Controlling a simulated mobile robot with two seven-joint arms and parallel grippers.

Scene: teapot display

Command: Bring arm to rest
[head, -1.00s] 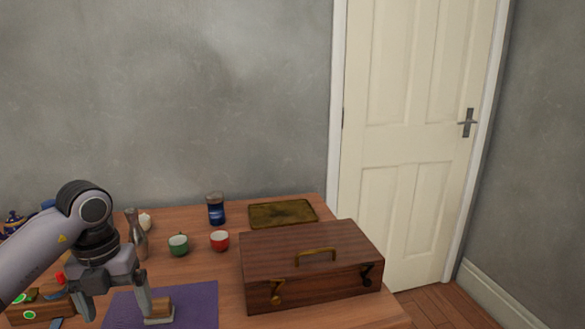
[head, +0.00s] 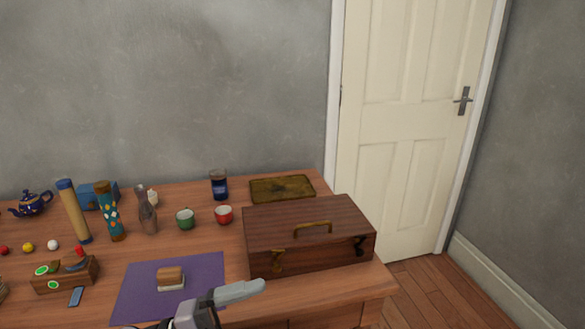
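My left gripper (head: 238,293) shows at the bottom edge, in front of the purple mat. A light grey finger points right; the other finger cannot be made out, nor whether the gripper is open. No held object is visible. A brown block with a pale base (head: 171,278) sits on the purple mat (head: 205,267), behind and apart from the gripper. My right gripper is not in view.
A wooden chest (head: 312,250) with a brass handle stands at the right of the table. Behind are a tray (head: 282,188), green cup (head: 185,220), red cup (head: 224,215), blue jar (head: 219,186), vase (head: 147,216) and teapot (head: 32,204). A wooden box (head: 64,275) stands left.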

